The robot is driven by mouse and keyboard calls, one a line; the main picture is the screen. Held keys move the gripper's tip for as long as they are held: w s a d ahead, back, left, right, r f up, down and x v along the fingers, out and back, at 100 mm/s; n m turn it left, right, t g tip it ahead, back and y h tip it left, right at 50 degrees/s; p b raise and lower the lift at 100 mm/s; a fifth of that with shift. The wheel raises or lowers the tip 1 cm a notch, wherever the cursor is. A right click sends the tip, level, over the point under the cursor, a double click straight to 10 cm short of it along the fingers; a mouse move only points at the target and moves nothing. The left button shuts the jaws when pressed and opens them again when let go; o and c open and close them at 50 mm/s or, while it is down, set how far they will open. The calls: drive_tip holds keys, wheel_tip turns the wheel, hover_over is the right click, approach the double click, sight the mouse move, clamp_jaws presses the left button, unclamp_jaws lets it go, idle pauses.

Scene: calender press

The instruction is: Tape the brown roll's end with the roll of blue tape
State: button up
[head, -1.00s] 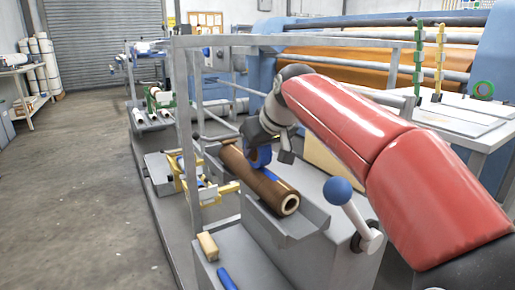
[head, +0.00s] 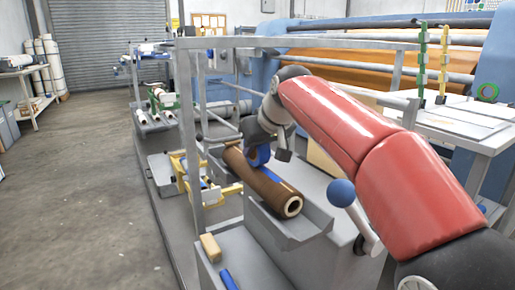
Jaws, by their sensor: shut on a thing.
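The brown roll (head: 258,181) lies in a grey trough (head: 293,226), its open pale core end facing me. My gripper is shut on the tape. The fingertips are partly hidden by the wrist and the tape, and I cannot tell whether the tape touches the brown roll.
A grey frame post (head: 190,130) and top bar stand close to my arm. A blue-knobbed lever (head: 341,193) rises right of the trough. A tan block (head: 210,247) and a blue object (head: 229,279) lie in front. Open floor (head: 85,190) is at left.

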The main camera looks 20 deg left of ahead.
drive_tip(key=shift+a+f, duration=0.1)
idle(0.3)
drive_tip(key=shift+w+a, duration=0.4)
drive_tip(key=shift+w+a, duration=0.1)
drive_tip(key=shift+w+a, duration=0.25)
drive_tip(key=shift+a, duration=0.05)
idle(0.3)
drive_tip(key=shift+w, duration=0.1)
drive_tip(key=shift+w+a, duration=0.3)
drive_tip(key=shift+a, duration=0.15)
drive_tip(key=shift+w+a, duration=0.1)
idle(0.4)
drive_tip(key=shift+w+a, duration=0.25)
drive_tip(key=shift+a, duration=0.1)
idle(0.4)
